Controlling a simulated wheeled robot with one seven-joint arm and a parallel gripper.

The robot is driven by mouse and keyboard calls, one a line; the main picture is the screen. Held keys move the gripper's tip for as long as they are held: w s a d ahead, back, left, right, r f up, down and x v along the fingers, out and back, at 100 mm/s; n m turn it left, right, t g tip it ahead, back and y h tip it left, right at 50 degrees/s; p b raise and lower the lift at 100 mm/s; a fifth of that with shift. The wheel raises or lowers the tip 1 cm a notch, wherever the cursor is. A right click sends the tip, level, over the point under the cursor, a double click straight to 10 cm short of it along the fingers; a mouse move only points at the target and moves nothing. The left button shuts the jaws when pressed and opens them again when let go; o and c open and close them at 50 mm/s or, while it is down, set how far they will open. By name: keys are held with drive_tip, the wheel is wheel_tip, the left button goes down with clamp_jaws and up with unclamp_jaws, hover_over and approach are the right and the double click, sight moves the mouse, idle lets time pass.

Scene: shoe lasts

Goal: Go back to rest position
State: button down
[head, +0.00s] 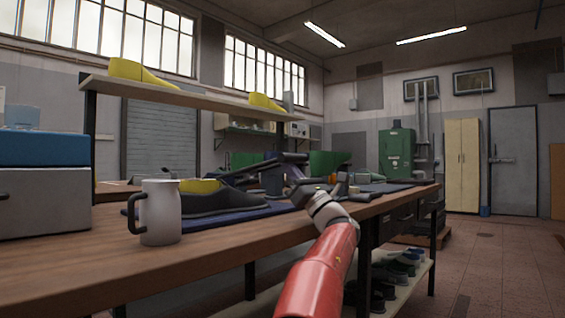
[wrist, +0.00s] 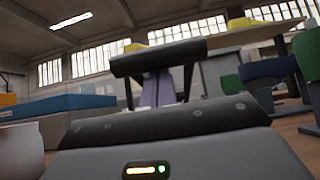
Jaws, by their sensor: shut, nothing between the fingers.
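My red arm reaches up from the bottom of the head view to the edge of the workbench (head: 90,262). My gripper (head: 303,190) is a dark shape at its end, above the bench near the blue mat (head: 232,217). In the wrist view the fingers of my gripper (wrist: 158,60) stand ahead of the grey gripper body. They are shut and hold nothing.
A white mug (head: 162,215) stands near the bench's front edge. A dark shoe (head: 225,203) with a yellow last (head: 200,186) lies behind it. Yellow lasts (head: 133,71) sit on the raised shelf (head: 185,94). A blue-topped box (head: 40,150) is at left. Open floor (head: 500,265) lies right.

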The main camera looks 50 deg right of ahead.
drive_tip(key=shift+s, duration=0.9)
drive_tip(key=shift+w+f, duration=0.15)
drive_tip(key=shift+w, duration=0.05)
